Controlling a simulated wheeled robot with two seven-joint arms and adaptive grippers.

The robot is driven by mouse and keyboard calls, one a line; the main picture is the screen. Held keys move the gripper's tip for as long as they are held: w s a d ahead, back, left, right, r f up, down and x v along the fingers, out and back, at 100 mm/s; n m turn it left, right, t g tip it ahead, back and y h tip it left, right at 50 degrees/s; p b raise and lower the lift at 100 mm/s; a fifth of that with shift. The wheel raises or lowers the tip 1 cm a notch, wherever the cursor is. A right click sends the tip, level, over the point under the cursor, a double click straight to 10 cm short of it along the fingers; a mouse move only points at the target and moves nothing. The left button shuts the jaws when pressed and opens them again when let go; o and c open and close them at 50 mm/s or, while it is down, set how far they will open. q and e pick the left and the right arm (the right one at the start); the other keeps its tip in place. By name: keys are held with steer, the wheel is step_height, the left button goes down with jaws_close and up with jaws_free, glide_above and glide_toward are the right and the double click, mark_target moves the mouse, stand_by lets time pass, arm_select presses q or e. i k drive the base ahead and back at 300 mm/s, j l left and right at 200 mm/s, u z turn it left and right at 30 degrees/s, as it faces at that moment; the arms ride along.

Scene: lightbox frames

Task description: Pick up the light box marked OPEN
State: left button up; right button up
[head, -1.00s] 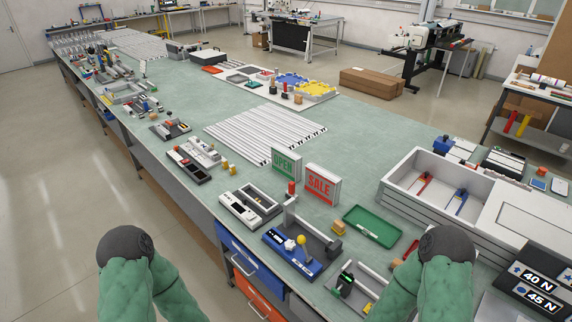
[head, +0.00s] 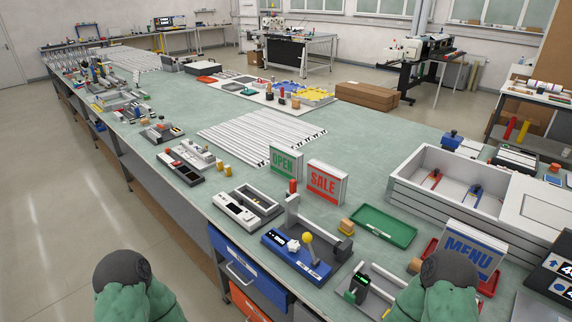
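The light box marked OPEN (head: 286,162) stands upright on the green worktable, with green letters on a white face. Directly to its right stands the light box marked SALE (head: 326,183), with red letters. A third light box marked MENU (head: 471,248), with blue letters, stands at the lower right, partly hidden behind my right arm. Both my arms show only as green sleeves with dark rounded ends at the bottom of the head view. Neither gripper's fingers are visible. Both arms are well apart from the OPEN box.
A blue fixture with a yellow knob (head: 308,238) and a grey tray (head: 259,200) stand in front of the OPEN and SALE boxes. A green tray (head: 383,225) lies to their right. White strips (head: 262,134) lie behind. A large white box (head: 416,165) stands at the right.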

mark_target(287, 162)
steer(key=i+j+z, duration=0.1)
steer(key=j, duration=0.25)
steer(key=i+j, duration=0.25)
steer(key=i+j+z, duration=0.15)
steer(key=j, duration=0.25)
steer(key=i+j+z, duration=0.1)
steer(key=j, duration=0.25)
steer(key=i+j+z, duration=0.1)
steer(key=i+j, duration=0.15)
steer(key=j, duration=0.15)
steer(key=i+j, duration=0.15)
steer(key=j, duration=0.25)
steer(key=l+z, duration=0.05)
